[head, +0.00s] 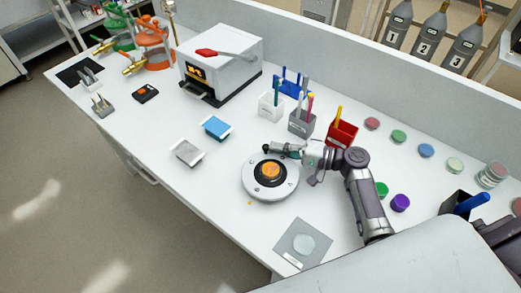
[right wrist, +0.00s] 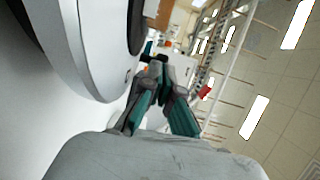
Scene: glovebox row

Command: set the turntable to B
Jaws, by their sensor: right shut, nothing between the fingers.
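The turntable (head: 257,190) is a round white disc with a black hub and an orange centre (head: 270,170). It sits flat on the bench. Small dark marks show on its rim, but I cannot read a letter. My right gripper (head: 268,148) is shut and empty, low at the turntable's far edge, with its arm coming from the right. I cannot tell whether it touches the disc. In the right wrist view the turntable (right wrist: 92,62) fills the upper left, close beside the shut fingertips (right wrist: 154,70). My left gripper is not in view.
A red holder (head: 341,135) and grey holder (head: 302,123) stand behind the gripper. A blue tray (head: 216,127) and a pale tray (head: 188,152) lie left. A grey square plate (head: 290,244) lies in front. A purple cap (head: 400,202) lies right of my forearm.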

